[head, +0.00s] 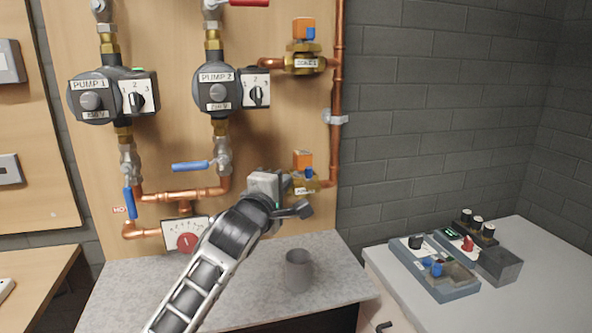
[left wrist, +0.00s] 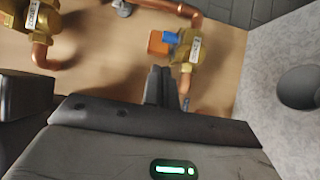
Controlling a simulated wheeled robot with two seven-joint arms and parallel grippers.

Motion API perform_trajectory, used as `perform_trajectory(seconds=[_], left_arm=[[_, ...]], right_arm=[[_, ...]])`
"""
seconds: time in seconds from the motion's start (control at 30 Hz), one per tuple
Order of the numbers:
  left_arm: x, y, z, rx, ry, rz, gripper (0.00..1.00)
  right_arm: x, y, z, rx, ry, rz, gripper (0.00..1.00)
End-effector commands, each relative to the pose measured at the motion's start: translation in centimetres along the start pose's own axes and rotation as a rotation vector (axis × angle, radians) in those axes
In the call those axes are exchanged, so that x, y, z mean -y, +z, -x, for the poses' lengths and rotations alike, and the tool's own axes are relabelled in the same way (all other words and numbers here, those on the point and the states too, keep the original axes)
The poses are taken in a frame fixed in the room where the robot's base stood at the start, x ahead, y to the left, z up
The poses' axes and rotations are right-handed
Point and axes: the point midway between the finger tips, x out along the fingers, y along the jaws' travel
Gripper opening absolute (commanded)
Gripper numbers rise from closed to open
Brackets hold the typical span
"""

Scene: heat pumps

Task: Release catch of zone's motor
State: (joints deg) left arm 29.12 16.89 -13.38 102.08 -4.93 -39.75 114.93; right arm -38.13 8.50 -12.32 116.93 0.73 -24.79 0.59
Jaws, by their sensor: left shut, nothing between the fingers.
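The lower zone valve (head: 308,186) is brass, with an orange motor (head: 302,158) on top and a small blue catch (head: 308,173) at its side. In the left wrist view the same valve (left wrist: 188,50), its orange motor (left wrist: 157,43) and blue catch (left wrist: 170,37) show just beyond my fingertips. A second zone valve (head: 303,63) with an orange motor (head: 304,27) sits higher on the pipe. My left gripper (head: 288,183) is shut and empty, just left of the lower valve; the wrist view shows its fingers (left wrist: 158,82) together, apparently apart from the motor. My right gripper is not in view.
Pump 1 (head: 95,98) and Pump 2 (head: 217,90) hang left on the board, with copper pipes and blue-handled valves below. A grey mug (head: 298,271) stands on the counter (head: 120,290) under the lower valve. A control box (head: 435,267) lies on the right-hand table.

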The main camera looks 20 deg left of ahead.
Motion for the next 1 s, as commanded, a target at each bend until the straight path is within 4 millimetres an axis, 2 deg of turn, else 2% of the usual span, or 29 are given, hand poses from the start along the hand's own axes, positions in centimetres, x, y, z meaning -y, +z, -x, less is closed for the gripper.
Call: perform_trajectory(seconds=[0.3,0.5,0.7,1.0], left_arm=[[-0.2,-0.1,-5.5,-0.002,-0.001,-0.002,0.00],[-0.1,0.0,-7.6,0.000,0.000,-0.002,0.00],[-0.1,0.0,-8.3,0.000,0.000,0.000,0.00],[0.0,0.1,-8.3,0.001,0.000,0.000,0.00]], right_arm=[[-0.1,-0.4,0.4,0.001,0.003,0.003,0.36],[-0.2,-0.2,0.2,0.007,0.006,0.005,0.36],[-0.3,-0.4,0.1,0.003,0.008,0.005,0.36],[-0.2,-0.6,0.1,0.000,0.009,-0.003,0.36]])
